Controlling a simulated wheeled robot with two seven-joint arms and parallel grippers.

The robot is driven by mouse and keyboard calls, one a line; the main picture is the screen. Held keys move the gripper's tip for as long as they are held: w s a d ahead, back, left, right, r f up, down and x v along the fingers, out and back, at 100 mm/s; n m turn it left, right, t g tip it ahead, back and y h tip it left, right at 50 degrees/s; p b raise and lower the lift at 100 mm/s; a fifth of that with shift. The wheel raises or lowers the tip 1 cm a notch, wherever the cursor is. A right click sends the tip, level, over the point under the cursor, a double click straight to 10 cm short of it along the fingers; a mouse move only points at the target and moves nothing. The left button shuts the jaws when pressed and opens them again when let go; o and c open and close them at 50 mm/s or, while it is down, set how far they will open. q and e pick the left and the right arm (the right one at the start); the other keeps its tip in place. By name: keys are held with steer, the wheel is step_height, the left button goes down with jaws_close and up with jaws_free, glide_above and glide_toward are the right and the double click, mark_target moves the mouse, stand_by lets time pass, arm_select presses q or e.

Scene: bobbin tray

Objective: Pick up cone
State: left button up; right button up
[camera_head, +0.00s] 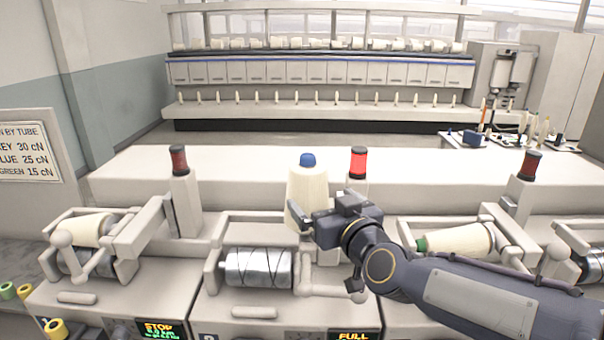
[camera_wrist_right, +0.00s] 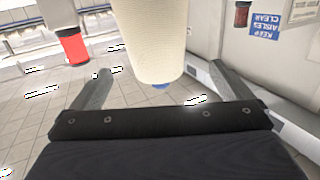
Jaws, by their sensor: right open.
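A cream yarn cone (camera_head: 307,182) with a blue tip stands upright behind the middle winding unit. Its lower part is partly hidden by my right gripper (camera_head: 300,219). In the right wrist view the cone (camera_wrist_right: 150,38) spans the upper middle, its blue tube end (camera_wrist_right: 163,86) towards the gripper palm. My right gripper's two fingers (camera_wrist_right: 160,76) are open and apart, one on each side of the cone in that picture. Whether they touch it cannot be told. My left gripper is not in view. Another cream cone (camera_head: 455,241) with a green end lies on the right unit.
A lit red lamp (camera_head: 358,162) stands just right of the cone. A bare metal drum (camera_head: 257,267) is in front, inside a frame. A cream package (camera_head: 90,229) lies on the left unit. The long white ledge (camera_head: 240,165) behind is largely clear.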

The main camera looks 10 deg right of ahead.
mark_target(315, 182)
steer(key=shift+t+h, duration=0.3)
steer(key=w, duration=0.1)
steer(key=w+r, duration=0.1)
steer(key=w, duration=0.1)
steer(key=shift+w+a+r, duration=0.15)
steer(key=shift+w+r, duration=0.15)
steer(key=shift+w, duration=0.1)
steer(key=w, duration=0.2)
steer(key=w+p, duration=0.1)
steer(key=w, duration=0.1)
steer(key=w+p, duration=0.1)
steer(key=shift+w+a, duration=0.3)
steer(key=shift+w, duration=0.1)
steer(key=shift+r, duration=0.1)
steer(key=c, duration=1.7)
step_height(315, 182, up, 12)
steer(key=p, duration=0.6)
steer(key=shift+r, duration=0.15)
